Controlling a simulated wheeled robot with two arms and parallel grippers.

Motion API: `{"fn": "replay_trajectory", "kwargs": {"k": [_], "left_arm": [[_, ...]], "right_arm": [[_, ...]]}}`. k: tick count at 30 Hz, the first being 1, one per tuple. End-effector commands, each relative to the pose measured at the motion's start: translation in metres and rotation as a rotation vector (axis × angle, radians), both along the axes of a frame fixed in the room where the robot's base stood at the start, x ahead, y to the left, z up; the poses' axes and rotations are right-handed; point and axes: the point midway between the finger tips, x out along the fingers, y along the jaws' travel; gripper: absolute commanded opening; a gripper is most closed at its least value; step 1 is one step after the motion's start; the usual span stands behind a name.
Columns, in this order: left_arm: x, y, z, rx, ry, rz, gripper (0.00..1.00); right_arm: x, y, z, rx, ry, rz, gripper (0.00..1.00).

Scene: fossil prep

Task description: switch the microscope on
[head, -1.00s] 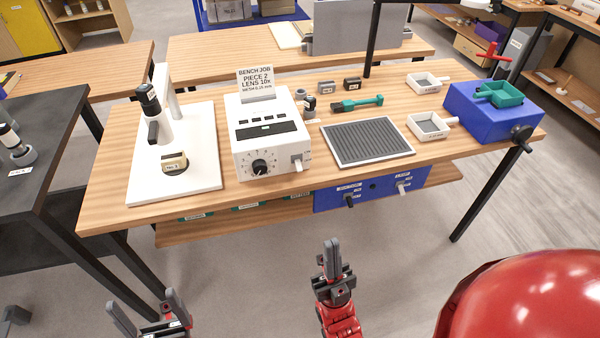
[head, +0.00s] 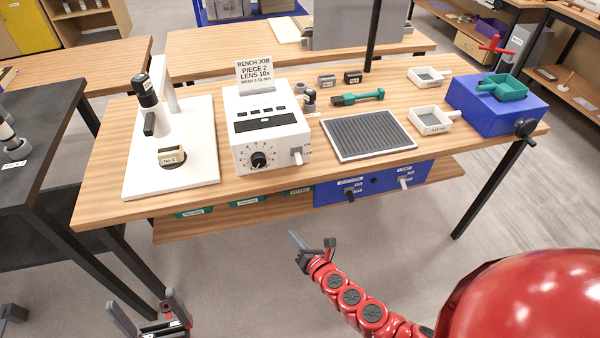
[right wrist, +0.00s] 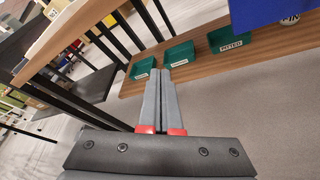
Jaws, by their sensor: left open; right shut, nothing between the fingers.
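The microscope (head: 148,110) stands at the left of the wooden bench on a white base (head: 135,180), with a dark tube on a white column. A small labelled block (head: 171,157) sits on its base. My left gripper (head: 147,308) is open and empty, low in front of the bench.
A blue panel (head: 330,193) with two switches hangs under the bench edge. Green labelled bins (right wrist: 180,53) stand on the lower shelf (right wrist: 130,88). A ribbed mat (head: 370,137), pale trays (head: 430,121) and a blue box (head: 490,108) fill the bench's right half. The floor in front is clear.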

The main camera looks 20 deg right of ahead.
Motion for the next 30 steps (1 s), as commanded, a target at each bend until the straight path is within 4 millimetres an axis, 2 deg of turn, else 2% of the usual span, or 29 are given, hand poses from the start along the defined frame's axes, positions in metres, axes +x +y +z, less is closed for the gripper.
{"fn": "replay_trajectory", "kwargs": {"k": [3,5,9,12,24,30], "left_arm": [[0.0,0.0,-0.005,0.0,0.0,0.0,0.97],[0.0,0.0,-0.006,0.0,0.0,0.0,0.97],[0.0,0.0,-0.007,0.0,0.0,0.0,0.97],[0.0,0.0,-0.007,0.0,0.0,0.0,0.97],[0.0,0.0,-0.007,0.0,0.0,0.0,0.97],[0.0,0.0,-0.003,0.0,0.0,0.0,0.97]], "right_arm": [[0.021,-0.031,0.037,-0.284,-0.157,-0.076,0.0],[0.029,-0.041,0.059,-0.392,-0.23,-0.113,0.0],[0.036,-0.053,0.099,-0.551,-0.353,-0.177,0.0],[0.037,-0.055,0.114,-0.598,-0.396,-0.199,0.0],[0.038,-0.057,0.118,-0.612,-0.407,-0.208,0.0],[0.058,-0.058,0.123,-0.609,-0.409,-0.211,0.0]]}}
